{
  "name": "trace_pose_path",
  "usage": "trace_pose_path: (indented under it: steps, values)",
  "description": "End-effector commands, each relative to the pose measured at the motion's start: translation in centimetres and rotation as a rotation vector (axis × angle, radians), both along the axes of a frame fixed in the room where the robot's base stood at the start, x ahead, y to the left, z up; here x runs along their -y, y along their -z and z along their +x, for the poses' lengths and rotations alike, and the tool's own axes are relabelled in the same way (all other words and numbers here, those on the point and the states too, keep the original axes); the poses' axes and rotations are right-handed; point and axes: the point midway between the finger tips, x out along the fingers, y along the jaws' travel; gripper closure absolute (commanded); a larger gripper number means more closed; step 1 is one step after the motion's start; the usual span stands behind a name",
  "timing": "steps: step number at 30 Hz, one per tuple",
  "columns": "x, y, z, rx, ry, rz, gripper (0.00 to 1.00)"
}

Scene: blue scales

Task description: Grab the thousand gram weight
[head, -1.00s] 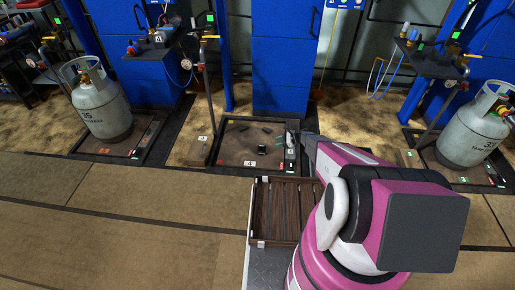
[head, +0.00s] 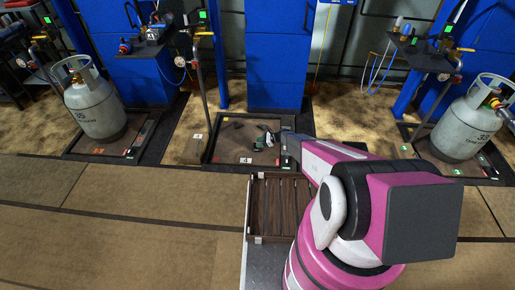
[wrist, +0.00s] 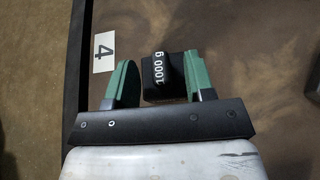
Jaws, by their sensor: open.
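The thousand gram weight (wrist: 163,74) is a small black block with white "1000 g" lettering in the wrist view. My gripper (wrist: 158,60) is open, with one green finger on each side of the weight. A gap shows on the left of the weight; the right finger is very close to it, and I cannot tell if they touch. In the head view my gripper (head: 267,137) is low over the middle scale platform (head: 229,149), and the weight is hard to make out beside the fingers.
A brown slatted crate (head: 270,181) stands in front of the platform, below my arm. Gas cylinders stand on scales at left (head: 94,108) and right (head: 465,125). A post (head: 200,85) rises at the platform's left. Dark objects show at the wrist view's right edge.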

Motion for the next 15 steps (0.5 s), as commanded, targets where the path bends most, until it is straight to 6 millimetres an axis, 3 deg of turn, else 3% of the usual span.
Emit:
trace_pose_path:
  steps: [8, 9, 13, 15]
  values:
    - [-0.69, 0.36, 0.05, 0.0, 0.001, 0.0, 0.51]
    - [-0.7, 0.35, 0.06, 0.0, 0.001, 0.0, 0.58]
    - [-0.7, 0.35, 0.06, 0.0, 0.001, 0.0, 1.0]
    - [-0.69, 0.34, 0.06, 0.0, 0.001, 0.0, 1.0]
